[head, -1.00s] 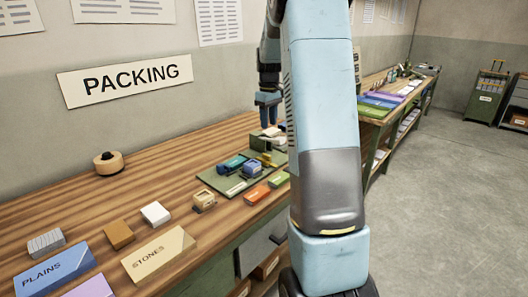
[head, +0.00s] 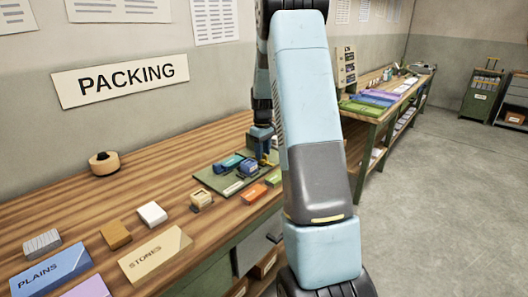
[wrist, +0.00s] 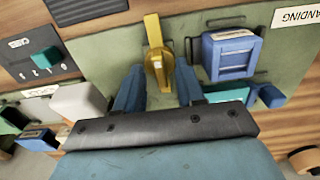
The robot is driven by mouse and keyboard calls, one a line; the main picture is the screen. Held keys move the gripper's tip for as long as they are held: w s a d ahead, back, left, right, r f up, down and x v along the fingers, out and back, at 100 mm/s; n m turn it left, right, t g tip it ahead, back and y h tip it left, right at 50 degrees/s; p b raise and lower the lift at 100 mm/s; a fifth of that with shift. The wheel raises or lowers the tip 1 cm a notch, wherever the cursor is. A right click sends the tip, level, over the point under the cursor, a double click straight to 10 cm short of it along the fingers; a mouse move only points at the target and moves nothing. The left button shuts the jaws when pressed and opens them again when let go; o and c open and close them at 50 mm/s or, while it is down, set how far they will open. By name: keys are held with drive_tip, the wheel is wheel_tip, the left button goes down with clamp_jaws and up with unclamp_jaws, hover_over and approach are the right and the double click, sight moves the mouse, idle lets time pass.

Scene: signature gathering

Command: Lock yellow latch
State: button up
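The yellow latch (wrist: 157,60) stands on a green board (wrist: 115,45) in the wrist view. It is a long upright handle in that picture, with a rounded hub at its lower part. My gripper (wrist: 160,82) is open, with one blue finger to each side of the latch's lower end; I cannot tell whether either touches it. In the head view my gripper (head: 261,150) is low over the right part of the green board (head: 212,180), and the latch is mostly hidden behind it.
A blue block (wrist: 232,58) sits on the board right of the latch, with a teal piece (wrist: 262,97) below it. A white block (wrist: 78,102) and a dark panel (wrist: 35,58) lie to the left.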

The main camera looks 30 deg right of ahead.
clamp_jaws()
idle(0.4)
drive_tip(key=shift+d, duration=0.1)
